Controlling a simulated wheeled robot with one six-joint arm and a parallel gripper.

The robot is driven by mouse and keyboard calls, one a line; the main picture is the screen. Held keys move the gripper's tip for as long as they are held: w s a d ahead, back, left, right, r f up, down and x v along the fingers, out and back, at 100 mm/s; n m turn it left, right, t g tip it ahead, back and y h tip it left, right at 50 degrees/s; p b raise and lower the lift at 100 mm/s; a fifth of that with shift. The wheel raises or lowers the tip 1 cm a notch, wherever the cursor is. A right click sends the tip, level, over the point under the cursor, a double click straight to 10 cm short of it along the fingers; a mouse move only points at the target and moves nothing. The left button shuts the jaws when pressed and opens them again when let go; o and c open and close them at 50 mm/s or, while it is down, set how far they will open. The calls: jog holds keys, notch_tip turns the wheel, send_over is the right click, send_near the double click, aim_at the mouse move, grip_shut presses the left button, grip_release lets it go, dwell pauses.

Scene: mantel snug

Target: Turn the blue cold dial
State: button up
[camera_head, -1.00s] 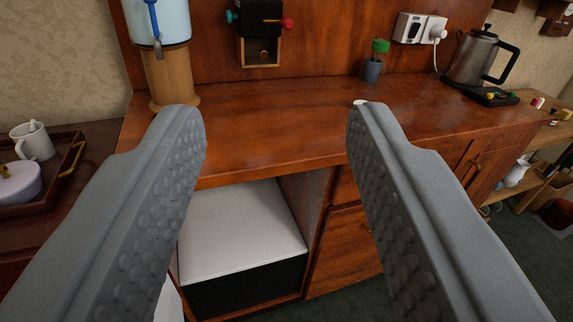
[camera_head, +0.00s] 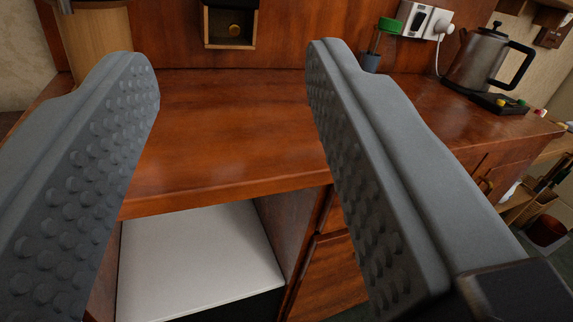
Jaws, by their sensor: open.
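I cannot make out a blue cold dial in the current view. At the top left, a tall wooden stand (camera_head: 92,42) rises from the wooden counter (camera_head: 225,130). The end of a grey-blue spout (camera_head: 65,6) just shows at the top edge above it; what it belongs to is cut off. My gripper (camera_head: 222,58) is open and empty, its two grey studded fingers wide apart over the front of the counter. Its left finger covers the foot of the stand.
A box with an open wooden drawer (camera_head: 230,27) is on the back panel. A green-topped pot (camera_head: 371,60), a white socket (camera_head: 428,22), a kettle (camera_head: 476,60) and a dark base with coloured knobs (camera_head: 498,103) are at right. Below is a white-topped box (camera_head: 200,258).

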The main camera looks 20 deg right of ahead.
jog(key=w+d+f+t+y, duration=0.15)
jog(key=d+f, duration=0.25)
jog(key=f, duration=0.6)
jog(key=w+d+f+n+y, duration=0.1)
jog(key=w+d+f+y, duration=0.2)
jog(key=f, duration=0.7)
jog(key=w+d+f+t+y, duration=0.1)
jog(key=w+d+f, duration=0.3)
jog(key=f, duration=0.6)
jog(key=d+x, duration=0.1)
jog(key=x, duration=1.4)
jog(key=shift+w+r, duration=0.2)
jog(key=shift+w, duration=0.25)
jog(key=c, duration=0.9)
jog(key=shift+c, duration=0.2)
